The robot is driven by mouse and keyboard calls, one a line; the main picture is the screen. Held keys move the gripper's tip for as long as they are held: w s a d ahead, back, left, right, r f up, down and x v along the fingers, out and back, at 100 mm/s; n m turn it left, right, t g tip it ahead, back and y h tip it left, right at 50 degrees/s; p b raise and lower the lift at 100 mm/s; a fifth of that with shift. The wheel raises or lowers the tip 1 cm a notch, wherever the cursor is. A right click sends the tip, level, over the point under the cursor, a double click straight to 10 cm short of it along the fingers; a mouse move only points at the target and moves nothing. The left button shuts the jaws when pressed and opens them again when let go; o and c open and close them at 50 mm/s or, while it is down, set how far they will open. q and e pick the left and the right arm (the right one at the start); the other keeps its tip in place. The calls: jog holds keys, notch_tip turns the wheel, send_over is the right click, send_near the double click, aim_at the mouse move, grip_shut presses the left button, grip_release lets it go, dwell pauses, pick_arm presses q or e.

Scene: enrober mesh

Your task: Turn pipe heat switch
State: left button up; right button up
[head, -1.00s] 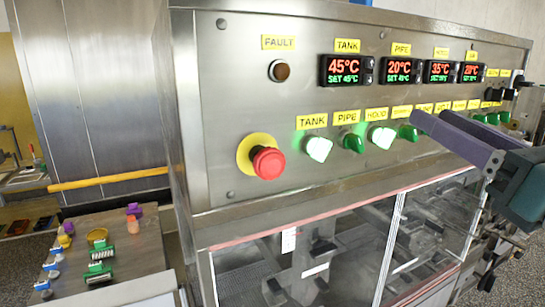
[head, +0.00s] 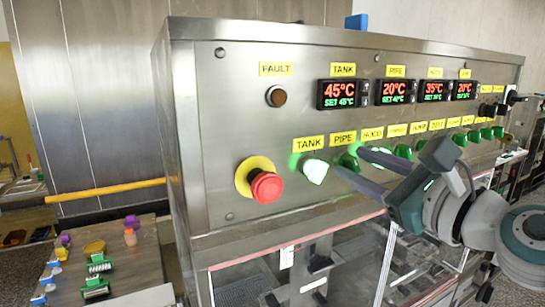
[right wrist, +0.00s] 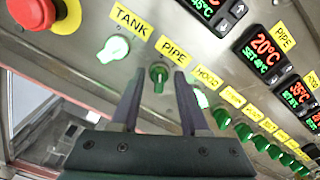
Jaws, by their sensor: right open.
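The pipe switch is a dark green, unlit knob under the yellow PIPE label (head: 343,138) on the steel panel. In the right wrist view the pipe switch (right wrist: 158,74) shows whole, between my fingertips. My right gripper (head: 350,162) is open, its fingers pointing at the panel with one on each side of the knob. I see no clear contact, and cannot tell how far the tips reach around it. The pipe display (head: 398,92) reads 20°C above a smaller green set value. My left gripper is not in view.
The lit tank switch (head: 315,171) is left of the pipe switch, and the lit hood switch (right wrist: 200,97) is right of it, close to my finger. A red emergency button (head: 266,187) sits farther left. Several green knobs continue right. A glazed enclosure lies below the panel.

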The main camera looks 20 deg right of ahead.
jog(key=shift+w, duration=0.15)
jog(key=shift+c, duration=0.3)
grip_shut()
